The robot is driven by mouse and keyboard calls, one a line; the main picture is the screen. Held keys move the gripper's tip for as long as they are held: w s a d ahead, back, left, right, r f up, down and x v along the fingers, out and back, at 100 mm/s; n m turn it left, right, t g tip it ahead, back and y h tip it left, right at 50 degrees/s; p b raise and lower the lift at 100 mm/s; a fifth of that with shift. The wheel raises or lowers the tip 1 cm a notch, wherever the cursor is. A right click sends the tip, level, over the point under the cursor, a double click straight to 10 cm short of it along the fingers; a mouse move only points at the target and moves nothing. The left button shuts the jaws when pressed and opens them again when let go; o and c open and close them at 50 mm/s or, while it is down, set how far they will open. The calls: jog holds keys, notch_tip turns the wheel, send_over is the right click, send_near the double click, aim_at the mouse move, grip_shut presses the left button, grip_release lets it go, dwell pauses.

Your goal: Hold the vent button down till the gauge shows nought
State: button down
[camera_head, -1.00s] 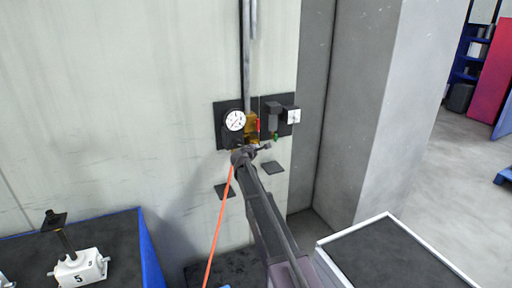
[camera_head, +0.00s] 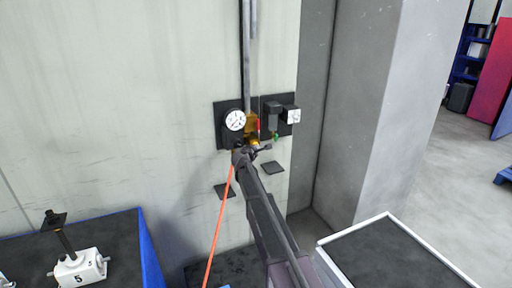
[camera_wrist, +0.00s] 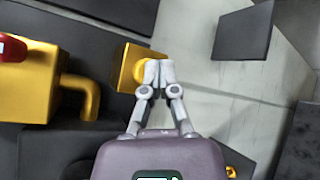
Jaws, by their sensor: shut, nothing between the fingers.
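The round white gauge (camera_head: 235,120) hangs on a dark plate on the wall, and its reading is too small to make out. Brass valve parts (camera_head: 251,127) with a red piece (camera_head: 258,125) sit just right of it. In the wrist view, a large brass body (camera_wrist: 28,85) with a bent pipe is at left. My gripper (camera_wrist: 159,72) is shut and empty, its tips at the right edge of a smaller brass piece (camera_wrist: 129,67), overlapping it. I cannot tell if they touch. The vent button is not clearly visible. My gripper (camera_head: 264,148) is just below the brass parts in the head view.
Two small dark plates (camera_head: 273,168) jut from the wall below. An orange hose (camera_head: 217,230) hangs by my arm. A white-rimmed table (camera_head: 390,255) is at lower right.

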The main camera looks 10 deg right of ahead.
jog(key=shift+s+d, duration=0.15)
jog(key=shift+s, duration=0.4)
jog(key=shift+s, duration=0.15)
jog(key=s, duration=0.2)
jog(key=s+d, duration=0.1)
jog(key=s, duration=0.1)
jog(key=shift+s+d, duration=0.15)
jog(key=shift+s, duration=0.15)
dwell(0.5)
jog(key=s+d+f+m+g+b, duration=0.1)
jog(key=s+f+m+g, duration=0.1)
jog(key=s+f+m, duration=0.35)
jog(key=s+d+f+m+g+y+b, duration=0.1)
jog(key=s+d+f+m+g, duration=0.15)
jog(key=s, duration=0.55)
jog(key=s+d+f+m+g+b, duration=0.1)
jog(key=s+f+m+g, duration=0.25)
jog(key=s, duration=0.35)
jog(key=s+a+f+m+g+y+b, duration=0.1)
jog(key=s+a+f+m+g+y, duration=0.1)
jog(key=s, duration=0.9)
jog(key=s+a+f+m+g+y, duration=0.3)
jog(key=s+a+f+m+y, duration=0.1)
jog(key=s, duration=0.7)
jog(key=shift+a+f+m+b, duration=0.2)
jog(key=shift+f+m+b, duration=0.2)
jog(key=shift+f, duration=0.4)
